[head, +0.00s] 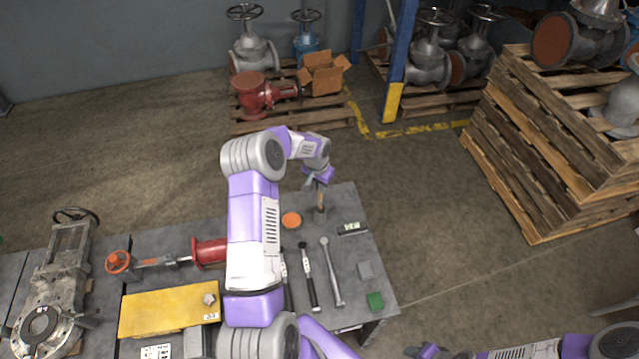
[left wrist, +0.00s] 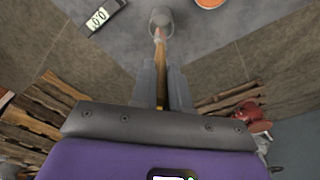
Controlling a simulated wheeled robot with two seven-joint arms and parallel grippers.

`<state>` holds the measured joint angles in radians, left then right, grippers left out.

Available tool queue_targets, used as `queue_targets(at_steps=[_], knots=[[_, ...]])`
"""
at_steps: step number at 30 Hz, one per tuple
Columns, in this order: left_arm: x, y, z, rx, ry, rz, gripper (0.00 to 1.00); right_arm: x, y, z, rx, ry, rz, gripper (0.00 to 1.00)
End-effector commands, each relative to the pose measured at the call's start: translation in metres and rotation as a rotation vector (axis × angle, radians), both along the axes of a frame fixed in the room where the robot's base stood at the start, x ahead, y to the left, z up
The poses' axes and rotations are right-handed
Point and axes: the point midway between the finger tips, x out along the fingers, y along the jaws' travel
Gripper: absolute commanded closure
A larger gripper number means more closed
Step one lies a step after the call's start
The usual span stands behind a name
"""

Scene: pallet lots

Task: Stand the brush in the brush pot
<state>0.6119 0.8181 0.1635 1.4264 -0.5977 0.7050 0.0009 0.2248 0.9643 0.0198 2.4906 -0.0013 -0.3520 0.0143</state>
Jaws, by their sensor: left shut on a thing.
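My left gripper (head: 318,181) is shut on the brush (head: 320,199), near the far right part of the table. The brush points down from the fingers toward the grey brush pot (head: 320,215). In the left wrist view the brush (left wrist: 161,75) runs from between the fingers (left wrist: 162,90) to the pot (left wrist: 164,14). Its far end overlaps the pot's near edge there. I cannot tell whether that end is inside the pot or just above it. My right gripper (head: 430,352) shows only partly at the bottom edge, low and away from the pot.
An orange disc (head: 291,220) lies left of the pot, and a digital display (head: 352,229) lies to its right. A wrench (head: 331,270), other tools, a grey block (head: 365,270) and a green block (head: 375,301) lie nearer. The table's far edge is close behind the pot.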

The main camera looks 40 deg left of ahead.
Motion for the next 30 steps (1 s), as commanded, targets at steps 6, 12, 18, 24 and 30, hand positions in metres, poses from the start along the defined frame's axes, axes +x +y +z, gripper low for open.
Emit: queue_targets(at_steps=[6,12,18,24,30], knots=[[0.000,0.000,-0.021,0.000,-0.001,-0.001,1.00,0.000,0.000,-0.018,0.000,0.000,0.000,0.57],[0.000,0.000,-0.037,0.000,-0.001,0.000,1.00,0.000,0.000,-0.030,0.000,0.000,0.000,0.57],[0.000,0.000,-0.050,0.000,-0.001,0.000,1.00,0.000,0.000,-0.040,0.000,0.000,0.000,0.57],[0.000,0.000,-0.053,0.000,-0.001,0.000,1.00,0.000,0.000,-0.043,0.000,0.000,0.000,0.57],[0.000,0.000,-0.052,0.000,-0.001,0.000,1.00,0.000,0.000,-0.042,0.000,0.000,0.000,0.57]])
